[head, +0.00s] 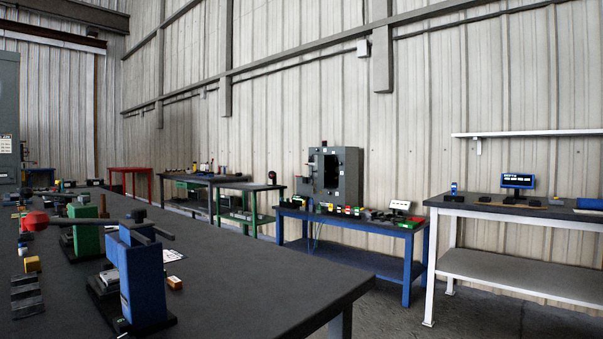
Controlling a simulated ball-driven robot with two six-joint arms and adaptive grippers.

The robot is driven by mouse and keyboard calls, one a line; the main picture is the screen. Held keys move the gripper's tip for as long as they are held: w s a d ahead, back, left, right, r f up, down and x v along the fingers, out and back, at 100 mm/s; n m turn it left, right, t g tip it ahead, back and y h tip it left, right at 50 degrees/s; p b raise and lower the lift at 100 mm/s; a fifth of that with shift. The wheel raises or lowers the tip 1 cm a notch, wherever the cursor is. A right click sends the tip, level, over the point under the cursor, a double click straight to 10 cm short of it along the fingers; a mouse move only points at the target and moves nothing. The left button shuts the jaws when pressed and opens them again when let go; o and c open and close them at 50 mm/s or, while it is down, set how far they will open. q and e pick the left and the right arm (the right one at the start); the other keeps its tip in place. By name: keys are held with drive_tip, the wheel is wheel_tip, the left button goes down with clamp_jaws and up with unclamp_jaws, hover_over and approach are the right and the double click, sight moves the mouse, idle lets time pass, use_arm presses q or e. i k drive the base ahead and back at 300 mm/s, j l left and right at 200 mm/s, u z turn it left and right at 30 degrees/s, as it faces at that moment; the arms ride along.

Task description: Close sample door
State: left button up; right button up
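A grey cabinet (350,180) stands at mid distance behind a blue bench, against the corrugated wall. Its front has a dark opening (318,168) on the left part, and a panel that looks like a door standing open beside it. It is too small to tell the door's exact angle, and I cannot be sure that this is the sample door. Neither of my grippers is in view.
A dark table (240,260) fills the near left, with a blue fixture (140,270), a green fixture (85,228) and small parts on it. The blue bench (408,262) holds several small items and a screen. A white bench (520,265) stands right. Floor (470,318) shows between.

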sight(318, 171)
drive_tip(key=i+l+z, duration=1.1)
drive_tip(key=i, duration=0.15)
drive_tip(key=i+l+u, duration=0.1)
drive_tip(key=i, duration=0.5)
drive_tip(key=i+l, duration=0.15)
drive_tip(key=i, duration=0.45)
drive_tip(key=i+j+u, duration=0.4)
drive_tip(key=i, duration=0.15)
drive_tip(key=i+u, duration=0.8)
drive_tip(key=i, duration=0.3)
drive_tip(key=i+l+u, duration=0.4)
drive_tip(key=i, duration=0.15)
drive_tip(key=i+u, duration=0.4)
drive_tip(key=i, duration=1.1)
drive_tip(key=i+j, duration=0.05)
